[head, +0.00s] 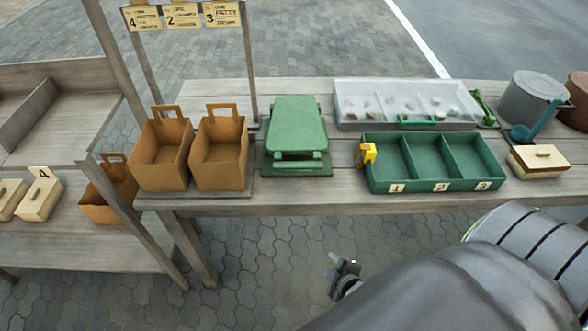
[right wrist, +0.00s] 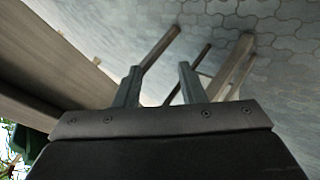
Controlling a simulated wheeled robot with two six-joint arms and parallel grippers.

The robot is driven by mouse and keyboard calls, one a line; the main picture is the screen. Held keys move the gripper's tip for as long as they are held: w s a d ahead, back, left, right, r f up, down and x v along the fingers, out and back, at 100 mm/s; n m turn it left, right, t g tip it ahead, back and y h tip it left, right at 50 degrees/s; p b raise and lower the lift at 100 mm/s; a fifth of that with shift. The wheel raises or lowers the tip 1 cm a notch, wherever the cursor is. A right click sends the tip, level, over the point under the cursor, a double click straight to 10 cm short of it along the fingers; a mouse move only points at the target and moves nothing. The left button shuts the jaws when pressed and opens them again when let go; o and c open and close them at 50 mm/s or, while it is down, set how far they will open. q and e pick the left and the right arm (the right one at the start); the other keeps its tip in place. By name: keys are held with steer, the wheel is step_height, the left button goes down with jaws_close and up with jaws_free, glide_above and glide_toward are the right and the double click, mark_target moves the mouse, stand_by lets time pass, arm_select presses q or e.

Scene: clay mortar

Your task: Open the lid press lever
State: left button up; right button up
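The green press (head: 297,130) stands on the wooden table, left of centre in the head view. Its flat lid is down, and a green bar (head: 298,160) runs across its front end. I take this bar to be the lever. My right gripper (head: 345,264) is in front of the table and below its front edge, well apart from the press. In the right wrist view my right gripper (right wrist: 159,80) has its two fingers apart with nothing between them. My left gripper is not in view.
Brown paper bags (head: 220,152) stand left of the press. Right of it are a green divided tray (head: 420,163) with a yellow item on its left edge, a clear-lidded case (head: 405,100), a grey pot (head: 530,98) and a small wooden box (head: 538,161). A sign frame post (head: 250,65) rises behind the bags.

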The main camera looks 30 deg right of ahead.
steer(key=w+r+n+t+b, duration=0.4)
steer(key=w+r, duration=0.1)
steer(key=r, duration=0.6)
steer(key=n+t+b, duration=0.2)
steer(key=n+t, duration=0.1)
steer(key=t, duration=0.1)
glide_toward(296, 163)
steer(key=shift+g+h, duration=0.3)
steer(key=shift+h, duration=0.1)
steer(key=w, duration=0.3)
steer(key=w+d, duration=0.1)
steer(key=w, duration=0.7)
steer(key=shift+w+d+f, duration=0.15)
steer(key=shift+d+f, duration=0.05)
steer(key=shift+d, duration=0.1)
jaws_close()
